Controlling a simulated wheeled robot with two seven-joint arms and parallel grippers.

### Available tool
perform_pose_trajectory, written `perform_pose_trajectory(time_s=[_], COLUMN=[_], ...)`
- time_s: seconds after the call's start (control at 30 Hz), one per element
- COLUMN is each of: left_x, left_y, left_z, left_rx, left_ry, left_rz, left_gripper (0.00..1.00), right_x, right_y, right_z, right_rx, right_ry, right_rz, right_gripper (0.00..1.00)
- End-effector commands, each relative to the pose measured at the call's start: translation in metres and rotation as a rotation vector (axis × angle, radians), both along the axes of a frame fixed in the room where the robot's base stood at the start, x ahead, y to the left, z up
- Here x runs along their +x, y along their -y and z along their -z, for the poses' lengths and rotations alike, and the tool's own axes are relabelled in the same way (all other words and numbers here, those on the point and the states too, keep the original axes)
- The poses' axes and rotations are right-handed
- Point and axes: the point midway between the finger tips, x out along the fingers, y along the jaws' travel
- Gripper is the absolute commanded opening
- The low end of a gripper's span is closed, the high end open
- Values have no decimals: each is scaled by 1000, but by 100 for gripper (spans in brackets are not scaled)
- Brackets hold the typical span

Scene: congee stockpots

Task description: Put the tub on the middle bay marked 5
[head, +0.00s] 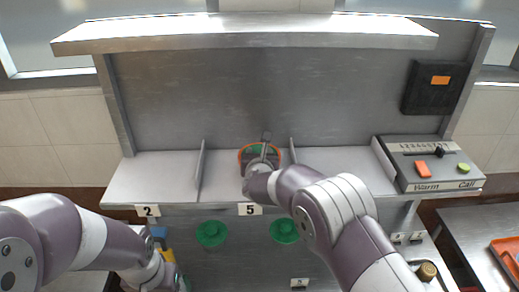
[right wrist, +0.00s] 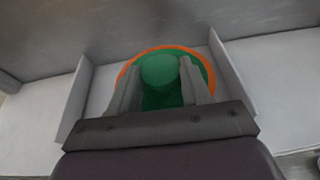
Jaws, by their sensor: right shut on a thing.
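The tub (head: 241,156) has an orange rim and a green top with a rounded green knob. It is at the middle bay (head: 223,183), above the label 5 (head: 250,209) and between two upright dividers. In the right wrist view the tub's orange rim (right wrist: 165,48) shows between the dividers. My right gripper (head: 264,150) reaches over it from the front, shut on the tub, with its fingers either side of the green knob (right wrist: 160,70). I cannot tell whether the tub's base touches the shelf.
Dividers (head: 200,165) (head: 292,150) bound the bay. The bay marked 2 (head: 147,211) is empty. A control box (head: 430,165) stands on the right. An overhead shelf (head: 250,36) spans above. Green round lids (head: 211,233) (head: 284,230) lie below the front edge.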

Motion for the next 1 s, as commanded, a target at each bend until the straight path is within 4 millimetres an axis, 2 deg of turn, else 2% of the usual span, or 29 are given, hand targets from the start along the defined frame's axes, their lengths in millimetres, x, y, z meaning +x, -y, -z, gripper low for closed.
perform_pose_trajectory(time_s=[0.07, 0.43, 0.47, 0.5, 0.53, 0.87, 1.0], left_x=[0, 0, 0, 0, 0, 0, 0], left_y=[0, 0, 0, 0, 0, 0, 0], left_z=[-8, 0, -2, -2, -2, -8, 7], left_rx=[0, 0, 0, 0, 0, 0, 0], left_ry=[0, 0, 0, 0, 0, 0, 0], left_rz=[0, 0, 0, 0, 0, 0, 0], left_gripper=[71, 71, 71, 71, 71, 71, 71], right_x=[0, 0, 0, 0, 0, 0, -16], right_y=[0, 0, 0, 0, 0, 1, -1], right_z=[3, 10, 10, 10, 10, 5, 6], right_rx=[1, 3, 2, 2, 2, 2, 2], right_ry=[4, 5, 3, 3, 3, 3, 5], right_rz=[0, 1, 1, 1, 1, 1, 0], right_gripper=[0, 0, 57, 70, 73, 73, 73])
